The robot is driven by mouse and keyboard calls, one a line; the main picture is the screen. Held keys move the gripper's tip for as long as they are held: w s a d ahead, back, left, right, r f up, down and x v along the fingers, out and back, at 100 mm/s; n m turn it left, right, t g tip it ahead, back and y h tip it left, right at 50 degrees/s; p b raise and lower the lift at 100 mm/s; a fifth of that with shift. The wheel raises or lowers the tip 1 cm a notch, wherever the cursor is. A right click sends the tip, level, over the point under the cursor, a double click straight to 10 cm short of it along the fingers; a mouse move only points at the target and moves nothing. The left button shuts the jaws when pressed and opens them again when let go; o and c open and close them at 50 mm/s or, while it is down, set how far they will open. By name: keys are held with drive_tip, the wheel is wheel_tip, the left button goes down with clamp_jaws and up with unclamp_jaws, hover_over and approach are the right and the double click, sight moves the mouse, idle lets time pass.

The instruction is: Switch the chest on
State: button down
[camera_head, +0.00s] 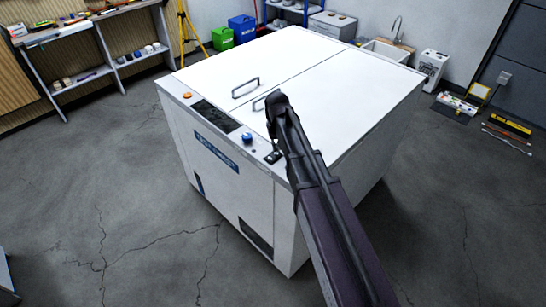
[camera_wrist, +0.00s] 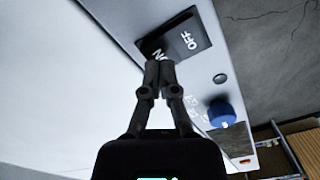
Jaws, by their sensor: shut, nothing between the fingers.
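The chest (camera_head: 225,80) is a large white cabinet with two lid panels and handles on top. Its black rocker switch (camera_head: 273,157) sits near the front edge of the top, right of a blue knob (camera_head: 247,138). In the wrist view, the rocker switch (camera_wrist: 184,41) shows the words OFF and ON. My gripper (camera_wrist: 160,63) is shut and empty, with its fingertips at the ON end and partly covering that word. I cannot tell whether they touch the switch. Which way the rocker is tipped is unclear. In the head view my dark arm reaches over the chest and the fingertips are not distinct.
A dark display panel (camera_head: 215,116) and an orange button (camera_head: 187,95) are on the chest's left edge. Green (camera_head: 222,38) and blue (camera_head: 242,29) bins stand behind. Shelves (camera_head: 110,62) line the left wall. The cracked concrete floor in front is clear.

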sight(277, 153)
drive_tip(key=shift+f+b, duration=0.7)
drive_tip(key=shift+f, duration=0.05)
idle(0.6)
drive_tip(key=shift+r, duration=0.1)
drive_tip(key=shift+r+p, duration=3.45)
drive_tip(key=shift+p, duration=0.1)
drive_tip(key=shift+d, duration=0.1)
drive_tip(key=s+d+m, duration=0.3)
drive_tip(key=s+d, duration=1.2)
drive_tip(key=s, duration=0.3)
drive_tip(key=c, duration=1.4)
unclamp_jaws()
